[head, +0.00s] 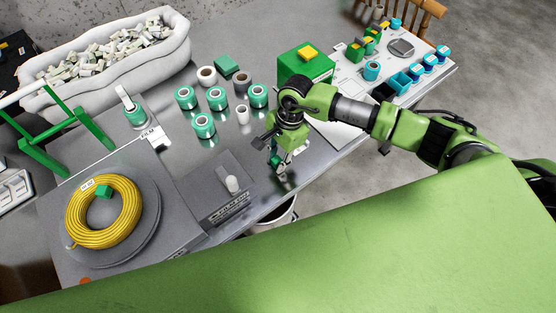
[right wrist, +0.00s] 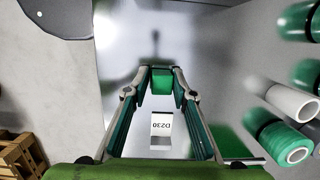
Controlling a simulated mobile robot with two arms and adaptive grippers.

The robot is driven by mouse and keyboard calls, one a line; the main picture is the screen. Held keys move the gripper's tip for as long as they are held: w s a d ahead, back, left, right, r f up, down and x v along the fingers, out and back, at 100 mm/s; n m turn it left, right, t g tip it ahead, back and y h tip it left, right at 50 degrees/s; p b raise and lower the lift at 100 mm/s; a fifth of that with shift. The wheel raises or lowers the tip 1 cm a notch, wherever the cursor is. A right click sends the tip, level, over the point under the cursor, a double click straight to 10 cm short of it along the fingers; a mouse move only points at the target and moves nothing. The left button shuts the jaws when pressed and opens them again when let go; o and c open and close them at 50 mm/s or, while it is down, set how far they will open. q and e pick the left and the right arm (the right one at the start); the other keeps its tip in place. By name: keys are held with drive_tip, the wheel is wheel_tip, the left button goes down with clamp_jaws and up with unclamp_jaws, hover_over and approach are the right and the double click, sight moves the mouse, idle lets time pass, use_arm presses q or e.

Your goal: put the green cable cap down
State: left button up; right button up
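The green cable cap (right wrist: 162,82) is a small block between the fingertips of my right gripper (right wrist: 163,76) in the right wrist view. The fingers appear to touch it on both sides. In the head view my right gripper (head: 279,168) points down over the front edge area of the metal table (head: 322,150); the cap is hard to make out there. A white label marked D230 (right wrist: 161,127) shows between the fingers in the wrist view. My left gripper is out of view.
Several green-and-white spools (head: 204,126) stand left of the gripper. A grey box (head: 218,190) with a white knob is close by. A green box (head: 306,64) stands behind my arm. Bare metal shows around the gripper, and a bin (head: 278,216) is below the table edge.

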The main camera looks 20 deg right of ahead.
drive_tip(key=shift+s+f, duration=0.3)
drive_tip(key=shift+f, duration=0.25)
drive_tip(key=shift+d+r, duration=0.1)
drive_tip(key=shift+r+p, duration=0.2)
drive_tip(key=shift+p, duration=0.2)
drive_tip(key=shift+r+p, duration=0.4)
drive_tip(key=shift+p, duration=0.05)
wheel_tip(320, 180, up, 12)
drive_tip(key=w+d+b, duration=0.1)
drive_tip(key=d+b, duration=0.1)
drive_tip(key=shift+w+b, duration=0.15)
drive_tip(key=shift+b, duration=0.2)
